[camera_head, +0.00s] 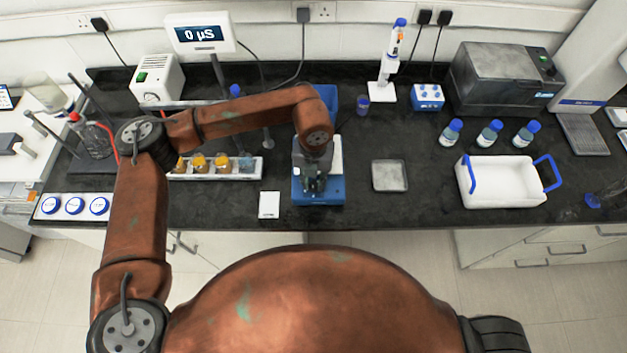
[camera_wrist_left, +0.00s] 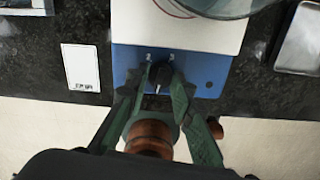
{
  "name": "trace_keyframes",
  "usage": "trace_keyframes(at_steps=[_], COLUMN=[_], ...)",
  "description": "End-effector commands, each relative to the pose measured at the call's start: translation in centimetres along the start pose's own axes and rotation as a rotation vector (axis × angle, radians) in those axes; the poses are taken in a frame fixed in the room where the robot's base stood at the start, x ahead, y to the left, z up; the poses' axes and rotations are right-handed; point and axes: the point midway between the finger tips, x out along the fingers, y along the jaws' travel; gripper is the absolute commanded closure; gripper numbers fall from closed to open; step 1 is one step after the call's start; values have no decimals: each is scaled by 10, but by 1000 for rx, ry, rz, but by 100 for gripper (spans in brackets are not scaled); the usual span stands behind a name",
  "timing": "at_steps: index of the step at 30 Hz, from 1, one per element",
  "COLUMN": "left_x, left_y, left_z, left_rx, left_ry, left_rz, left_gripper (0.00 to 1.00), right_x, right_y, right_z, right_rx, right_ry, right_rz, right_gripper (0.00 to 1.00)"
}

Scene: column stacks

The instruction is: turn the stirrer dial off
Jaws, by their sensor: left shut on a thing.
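The stirrer (camera_head: 319,199) is a blue box with a white top plate, standing near the front edge of the dark bench in the head view. In the left wrist view its blue front part (camera_wrist_left: 211,68) carries a dark dial (camera_wrist_left: 160,75) between small white marks. My left gripper (camera_wrist_left: 163,82) reaches down over the stirrer's front and is shut on the dial, one finger on each side. In the head view my left gripper (camera_head: 316,180) covers the dial. My right gripper is not in view.
A white card (camera_head: 269,205) lies left of the stirrer, and a grey tray (camera_head: 389,175) lies to its right. A glass vessel (camera_wrist_left: 215,6) stands on the top plate. A white rack (camera_head: 250,176) with amber bottles is on the left, a white basket (camera_head: 502,191) on the right.

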Motion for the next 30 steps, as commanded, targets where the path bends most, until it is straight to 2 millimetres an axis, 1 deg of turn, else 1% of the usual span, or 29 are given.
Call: trace_keyframes(at_steps=[6, 12, 27, 28, 30], left_x=[-1, -1, -1, -1, -1], left_y=[-1, -1, -1, -1, -1], left_z=[0, 0, 0, 0, 0], left_rx=[-111, -165, -182, -182, -182], left_ry=[-1, -1, -1, -1, 0], left_rz=[-2, -3, -3, -3, -3], left_gripper=[100, 100, 100, 77, 72], right_x=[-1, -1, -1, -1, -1], right_y=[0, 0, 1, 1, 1], right_z=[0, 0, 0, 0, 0], right_rx=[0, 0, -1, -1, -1], right_ry=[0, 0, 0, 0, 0], right_rz=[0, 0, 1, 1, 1], right_gripper=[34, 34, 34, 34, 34])
